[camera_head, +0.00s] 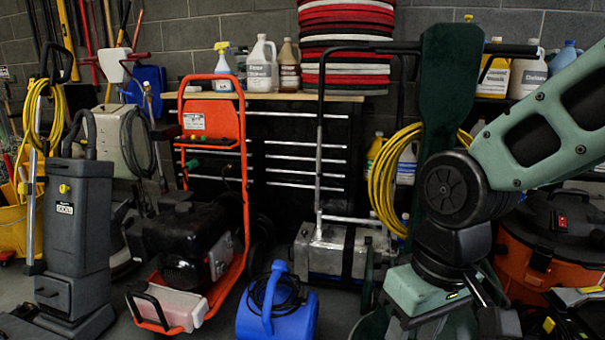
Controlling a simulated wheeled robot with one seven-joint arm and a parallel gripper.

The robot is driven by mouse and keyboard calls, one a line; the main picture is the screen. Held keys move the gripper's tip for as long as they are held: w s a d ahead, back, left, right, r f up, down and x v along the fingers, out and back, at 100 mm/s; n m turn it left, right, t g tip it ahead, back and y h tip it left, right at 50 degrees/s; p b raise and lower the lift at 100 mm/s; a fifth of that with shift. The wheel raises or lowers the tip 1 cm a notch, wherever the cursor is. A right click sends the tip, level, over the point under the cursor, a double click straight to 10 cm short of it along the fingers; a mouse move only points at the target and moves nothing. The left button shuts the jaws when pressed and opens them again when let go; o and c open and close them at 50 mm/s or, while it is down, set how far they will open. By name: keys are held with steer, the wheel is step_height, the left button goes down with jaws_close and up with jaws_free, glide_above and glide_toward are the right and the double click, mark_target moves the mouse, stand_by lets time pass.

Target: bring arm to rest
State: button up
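My arm (550,125) shows at the right, with a pale green link running in from the right edge to a black round joint (455,190). Below the joint, black and pale green parts of my arm (420,290) reach down to the bottom of the view. I cannot make out any gripper fingers. A tall stack of red, white and black buffer pads (346,45) stands on top of the black drawer cabinet (300,125), apart from my arm.
An orange-framed machine (215,110), a grey upright machine (85,225) and a blue machine (275,305) crowd the floor. A dark green machine (450,80) stands behind my arm joint. An orange vacuum (525,262) is at right. Bottles (262,65) stand on the cabinet.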

steer(key=s+f+n, duration=0.1)
steer(key=s+n, duration=0.2)
steer(key=s, duration=0.4)
step_height(320, 180, up, 27)
steer(key=s+p, duration=0.1)
steer(key=p, duration=2.6)
steer(key=shift+s+r+h+p, duration=0.15)
steer(key=shift+r+h+p, duration=0.05)
steer(key=shift+h+p, duration=0.2)
steer(key=shift+d, duration=0.1)
steer(key=shift+c, duration=0.8)
steer(key=shift+d, duration=0.15)
